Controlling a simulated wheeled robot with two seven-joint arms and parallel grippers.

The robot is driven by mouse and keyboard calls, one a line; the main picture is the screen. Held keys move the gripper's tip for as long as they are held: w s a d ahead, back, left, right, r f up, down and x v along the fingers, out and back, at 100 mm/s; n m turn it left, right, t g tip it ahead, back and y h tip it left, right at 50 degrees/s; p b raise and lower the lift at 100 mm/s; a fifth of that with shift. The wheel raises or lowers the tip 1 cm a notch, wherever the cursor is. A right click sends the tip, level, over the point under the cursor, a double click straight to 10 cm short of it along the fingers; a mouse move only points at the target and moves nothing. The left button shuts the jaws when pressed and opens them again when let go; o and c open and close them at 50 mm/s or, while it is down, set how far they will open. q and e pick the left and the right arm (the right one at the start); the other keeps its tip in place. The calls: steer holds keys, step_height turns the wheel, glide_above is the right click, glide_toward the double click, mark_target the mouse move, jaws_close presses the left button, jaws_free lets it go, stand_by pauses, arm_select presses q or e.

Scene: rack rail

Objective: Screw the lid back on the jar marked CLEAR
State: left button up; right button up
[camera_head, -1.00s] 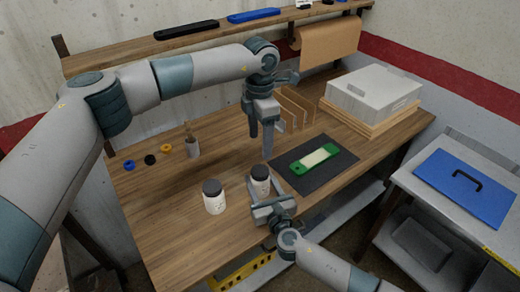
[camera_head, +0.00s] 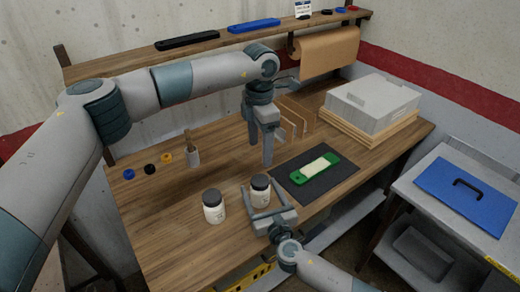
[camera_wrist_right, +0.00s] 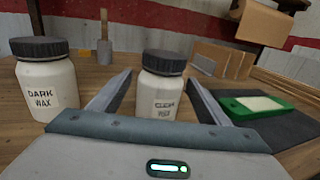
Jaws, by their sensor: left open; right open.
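The jar marked CLEAR (camera_wrist_right: 158,98) is cream with a dark lid (camera_wrist_right: 164,61) resting on its top; whether the lid is threaded on I cannot tell. In the head view this jar (camera_head: 260,194) stands upright on the wooden bench. My right gripper (camera_head: 262,205) is open and low at the bench's front side, its fingers on either side of the jar; the wrist view shows gaps to both fingers (camera_wrist_right: 160,84). My left gripper (camera_head: 260,156) is open and empty, pointing down above and behind the jar.
A similar dark-lidded jar marked DARK WAX (camera_wrist_right: 45,92) stands just left. A green piece (camera_head: 314,168) lies on a dark mat (camera_head: 340,178) to the right. A brush cup (camera_head: 192,156) and small rings (camera_head: 150,169) are at back left. The left front bench is clear.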

steer(key=b+v, duration=0.3)
steer(key=v, duration=1.4)
steer(key=shift+d, duration=0.1)
